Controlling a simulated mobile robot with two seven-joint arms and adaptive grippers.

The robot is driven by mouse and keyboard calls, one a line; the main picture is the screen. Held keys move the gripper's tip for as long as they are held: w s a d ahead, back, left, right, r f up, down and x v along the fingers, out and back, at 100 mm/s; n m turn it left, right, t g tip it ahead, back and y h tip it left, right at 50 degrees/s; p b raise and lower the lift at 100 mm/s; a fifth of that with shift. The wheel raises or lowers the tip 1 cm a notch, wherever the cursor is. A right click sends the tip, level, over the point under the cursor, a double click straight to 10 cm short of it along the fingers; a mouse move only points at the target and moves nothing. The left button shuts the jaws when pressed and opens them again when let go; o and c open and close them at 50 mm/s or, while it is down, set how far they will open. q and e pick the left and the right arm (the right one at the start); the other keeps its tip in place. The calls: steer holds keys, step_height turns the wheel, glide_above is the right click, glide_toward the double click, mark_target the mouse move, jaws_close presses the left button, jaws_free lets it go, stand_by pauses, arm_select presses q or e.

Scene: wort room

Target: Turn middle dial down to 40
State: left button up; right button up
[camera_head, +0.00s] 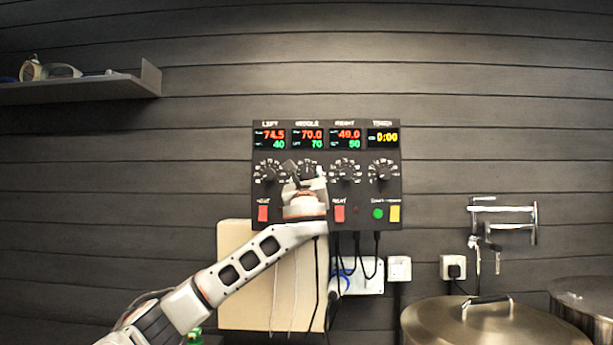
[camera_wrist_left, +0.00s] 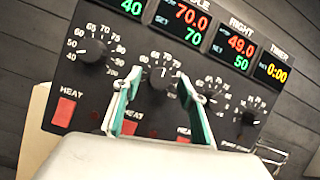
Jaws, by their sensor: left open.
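The black control panel (camera_head: 326,215) is on the wall, with LEFT, MIDDLE, RIGHT and TIMER sections. The middle dial (camera_head: 308,169) is a black knob, partly hidden by my left gripper (camera_head: 305,179) in the head view. In the left wrist view, the middle dial (camera_wrist_left: 160,77) shows between the two teal-lined fingertips of my left gripper (camera_wrist_left: 158,84). The fingers are open around the knob; I cannot tell whether they touch it. The middle display (camera_head: 308,138) reads 70.0 in red and 70 in green. My right gripper is not in view.
The left dial (camera_wrist_left: 91,51) and right dial (camera_wrist_left: 203,98) flank the middle one closely. Red switches (camera_wrist_left: 64,111) sit below. Cables hang under the panel beside a beige board (camera_head: 238,285). A lidded metal pot (camera_head: 470,325) stands at lower right.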

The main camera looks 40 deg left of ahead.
arm_select(q)
steer(key=shift+w+a+r, duration=0.1)
steer(key=shift+w+a, duration=0.05)
steer(key=c, duration=1.1)
